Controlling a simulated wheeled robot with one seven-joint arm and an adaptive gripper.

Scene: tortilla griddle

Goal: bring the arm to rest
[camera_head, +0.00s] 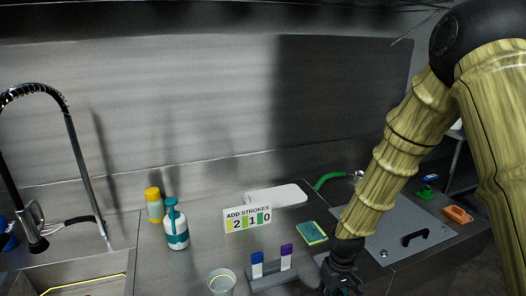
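My gripper (340,279) is at the bottom of the head view, right of centre, at the end of my yellowish arm. It hangs low over the counter, near the left edge of the flat griddle plate (398,241). Its fingertips are dark and partly cut off by the lower picture edge, so I cannot tell whether it is open or shut, or whether it holds anything. My arm comes down from the upper right and hides part of the griddle.
A green and yellow sponge (312,233) and a rack with two upright markers (272,273) stand close left of my gripper. A sign (247,218), a teal pump bottle (176,227), a yellow-capped container (154,205) and a cup (221,282) are further left. An orange block (457,214) lies right.

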